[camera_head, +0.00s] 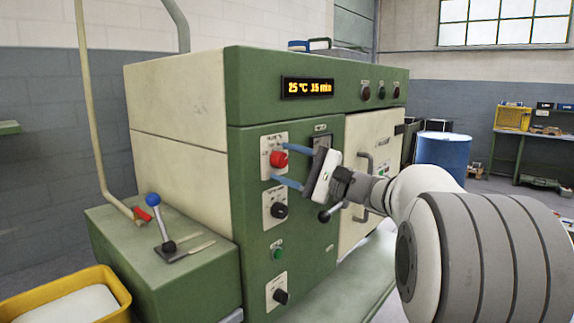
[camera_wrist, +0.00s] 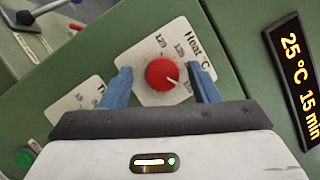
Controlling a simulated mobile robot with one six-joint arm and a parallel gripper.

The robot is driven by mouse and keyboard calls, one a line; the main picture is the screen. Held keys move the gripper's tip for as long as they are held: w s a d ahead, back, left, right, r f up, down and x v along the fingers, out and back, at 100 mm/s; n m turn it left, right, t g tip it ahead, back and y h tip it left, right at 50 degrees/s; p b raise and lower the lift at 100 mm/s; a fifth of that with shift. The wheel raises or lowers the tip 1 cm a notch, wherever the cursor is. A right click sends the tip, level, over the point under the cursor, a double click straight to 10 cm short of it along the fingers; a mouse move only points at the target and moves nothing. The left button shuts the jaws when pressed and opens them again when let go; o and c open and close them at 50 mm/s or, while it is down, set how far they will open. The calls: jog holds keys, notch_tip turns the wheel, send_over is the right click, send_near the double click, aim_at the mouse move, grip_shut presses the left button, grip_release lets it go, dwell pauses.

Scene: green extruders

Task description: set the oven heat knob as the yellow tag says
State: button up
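The red heat knob (camera_head: 278,159) sits on a white dial plate on the green front panel of the oven (camera_head: 345,103). In the wrist view the knob (camera_wrist: 162,74) has a white pointer mark toward the lower right, and the plate reads "Heat °C" with 120 and other numbers. My gripper (camera_head: 268,161) is open, its two blue fingers spread on either side of the knob. In the wrist view (camera_wrist: 160,74) gaps show between the fingers and the knob. I cannot make out a yellow tag in either view.
The display (camera_head: 308,88) reads 25 °C 15 min. A black knob (camera_head: 279,210), a green button (camera_head: 278,253) and another black knob (camera_head: 280,296) sit below the heat knob. A blue-handled lever (camera_head: 158,220) stands left, a yellow bin (camera_head: 70,300) lower left.

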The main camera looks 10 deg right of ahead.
jog(key=v, duration=0.7)
jog(key=shift+s+d, duration=0.25)
jog(key=shift+d, duration=0.05)
